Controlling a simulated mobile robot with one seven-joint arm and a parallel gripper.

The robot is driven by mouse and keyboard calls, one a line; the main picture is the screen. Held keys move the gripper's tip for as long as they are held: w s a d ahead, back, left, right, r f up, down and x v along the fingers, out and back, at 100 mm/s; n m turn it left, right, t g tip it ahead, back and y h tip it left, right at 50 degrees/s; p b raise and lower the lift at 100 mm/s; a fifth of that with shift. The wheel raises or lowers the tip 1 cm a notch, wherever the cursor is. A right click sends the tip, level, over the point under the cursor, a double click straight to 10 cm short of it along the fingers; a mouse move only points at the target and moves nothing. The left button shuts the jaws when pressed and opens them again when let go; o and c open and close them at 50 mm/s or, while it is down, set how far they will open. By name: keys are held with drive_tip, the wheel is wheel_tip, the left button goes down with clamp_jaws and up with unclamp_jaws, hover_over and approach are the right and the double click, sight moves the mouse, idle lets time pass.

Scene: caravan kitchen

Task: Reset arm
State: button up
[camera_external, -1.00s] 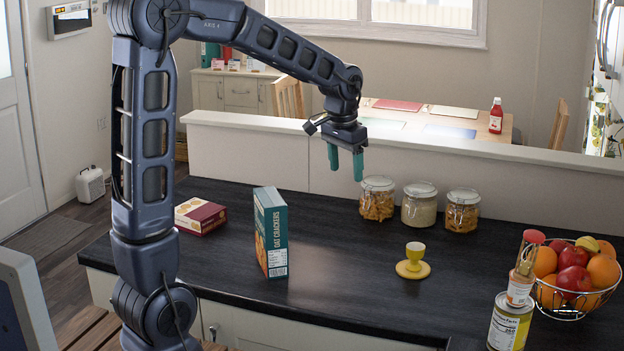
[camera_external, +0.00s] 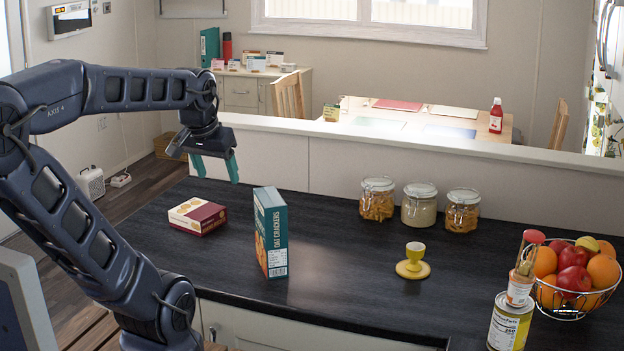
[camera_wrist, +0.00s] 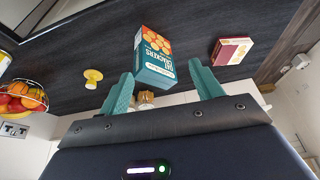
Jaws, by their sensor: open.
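My gripper (camera_external: 216,168) is open and empty, with its two teal fingers pointing down. My arm reaches in from the left side of the external view.
A low ledge (camera_external: 350,146) runs behind.

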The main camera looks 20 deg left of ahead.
drive_tip(key=shift+s+a+f+n, duration=0.2)
drive_tip(key=shift+s+a, duration=0.1)
drive_tip(key=shift+s, duration=0.3)
drive_tip(key=shift+s+a+f+n, duration=0.1)
drive_tip(key=shift+s+a+f, duration=0.15)
drive_tip(key=shift+s, duration=0.3)
idle(0.5)
